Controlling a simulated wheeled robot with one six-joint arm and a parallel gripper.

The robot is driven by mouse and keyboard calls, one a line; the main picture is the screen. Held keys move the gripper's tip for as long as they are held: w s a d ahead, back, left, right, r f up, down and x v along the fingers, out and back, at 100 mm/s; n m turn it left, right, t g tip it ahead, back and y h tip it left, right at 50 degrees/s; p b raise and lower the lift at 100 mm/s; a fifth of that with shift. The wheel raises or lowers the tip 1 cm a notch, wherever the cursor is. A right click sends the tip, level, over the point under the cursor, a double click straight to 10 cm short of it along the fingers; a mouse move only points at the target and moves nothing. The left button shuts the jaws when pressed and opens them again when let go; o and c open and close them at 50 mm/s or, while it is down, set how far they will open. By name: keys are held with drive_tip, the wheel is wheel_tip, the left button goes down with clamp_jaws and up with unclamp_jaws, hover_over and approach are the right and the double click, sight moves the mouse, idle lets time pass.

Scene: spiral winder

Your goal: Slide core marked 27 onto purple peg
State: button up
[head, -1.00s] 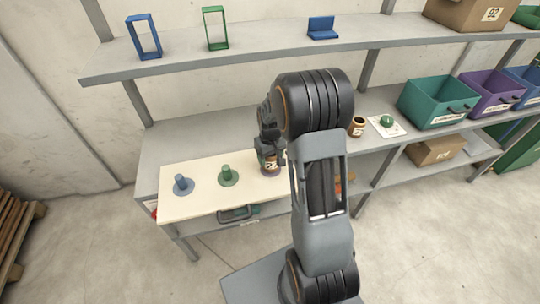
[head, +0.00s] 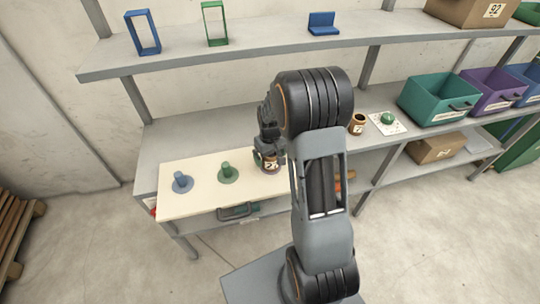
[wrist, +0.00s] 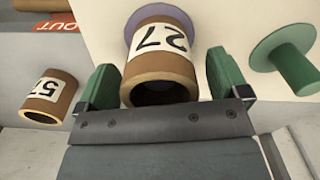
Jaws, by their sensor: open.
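The brown core marked 27 (wrist: 160,38) stands in the middle of the wrist view, its open end toward me. It also shows in the head view (head: 267,163) under my gripper. The purple peg's round base (wrist: 163,10) shows behind the core's far end. The peg's stem is hidden, and the core's inside is dark, so I cannot tell how far the core sits over it. My gripper (wrist: 165,78) is open. Its green finger pads are either side of the core's near end, with visible gaps. In the head view my gripper (head: 268,145) is at the board's right end.
A green peg (wrist: 297,64) stands beside the core; a blue peg (head: 181,182) stands farther left on the cream board (head: 205,198). Another labelled brown core (wrist: 48,98) is at the wrist view's left. The upper shelf (head: 250,52) runs above. Bins stand on the right.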

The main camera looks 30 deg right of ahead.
wheel_tip(320, 180, up, 14)
idle(0.6)
drive_tip(key=shift+f, duration=0.1)
idle(0.4)
drive_tip(key=s+a+r+t, duration=0.1)
drive_tip(key=s+a+t, duration=0.1)
drive_tip(key=s+a, duration=0.3)
drive_tip(key=s+a+r+t, duration=0.1)
drive_tip(key=s+a, duration=0.3)
drive_tip(key=s, duration=0.7)
drive_tip(key=shift+s+a+r+m+t, duration=0.2)
drive_tip(key=shift+a+r+m+t, duration=0.2)
drive_tip(key=shift+r, duration=0.1)
